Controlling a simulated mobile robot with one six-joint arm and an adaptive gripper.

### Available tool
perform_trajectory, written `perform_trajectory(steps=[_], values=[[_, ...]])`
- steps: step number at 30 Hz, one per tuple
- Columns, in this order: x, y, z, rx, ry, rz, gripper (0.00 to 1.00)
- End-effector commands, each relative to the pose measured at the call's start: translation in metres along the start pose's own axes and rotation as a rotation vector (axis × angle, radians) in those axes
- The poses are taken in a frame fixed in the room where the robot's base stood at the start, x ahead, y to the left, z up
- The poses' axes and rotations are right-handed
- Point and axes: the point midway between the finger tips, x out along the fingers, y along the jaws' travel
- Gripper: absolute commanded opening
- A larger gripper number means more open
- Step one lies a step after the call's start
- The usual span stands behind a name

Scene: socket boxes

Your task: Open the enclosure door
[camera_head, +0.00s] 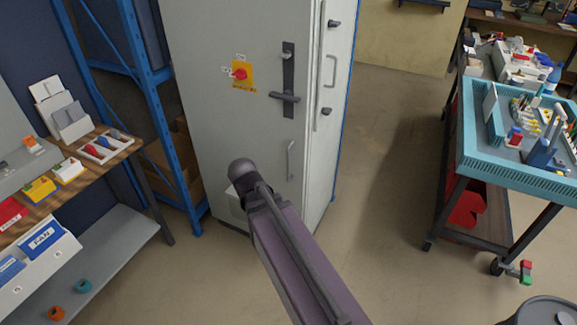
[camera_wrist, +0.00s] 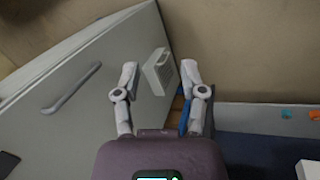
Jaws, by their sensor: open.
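The enclosure (camera_head: 215,120) is a tall light-grey cabinet at the centre of the head view, and its front door appears shut. The door has a black lever handle (camera_head: 287,97), a red rotary switch (camera_head: 240,74) on a yellow plate and a grey pull bar (camera_head: 290,160) low down. In the wrist view the door (camera_wrist: 100,75) slants across the left, with the pull bar (camera_wrist: 72,88) on it. My gripper (camera_wrist: 159,70) is open and empty, its fingers apart in front of a pale box-shaped fitting (camera_wrist: 158,72). In the head view my arm hides the gripper.
A blue rack (camera_head: 150,95) stands close left of the enclosure. A wooden bench (camera_head: 105,150) with boxes and trays is at the left. A teal-topped cart (camera_head: 480,165) stands at the right. The floor (camera_head: 385,150) between enclosure and cart is clear.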

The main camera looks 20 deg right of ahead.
Motion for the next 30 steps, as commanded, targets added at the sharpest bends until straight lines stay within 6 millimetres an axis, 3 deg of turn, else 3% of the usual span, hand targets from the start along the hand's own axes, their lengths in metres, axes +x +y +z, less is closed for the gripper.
perform_trajectory(steps=[1,3,12,21,30], values=[[0.020,0.003,-0.007,-0.059,-0.006,0.054,0.54],[0.031,0.014,-0.013,-0.153,-0.019,0.137,0.54],[0.065,0.054,-0.043,-0.559,-0.150,0.473,0.54],[0.079,0.081,-0.080,-0.957,-0.401,0.775,0.54],[0.077,0.091,-0.115,-1.273,-0.725,0.988,0.54]])
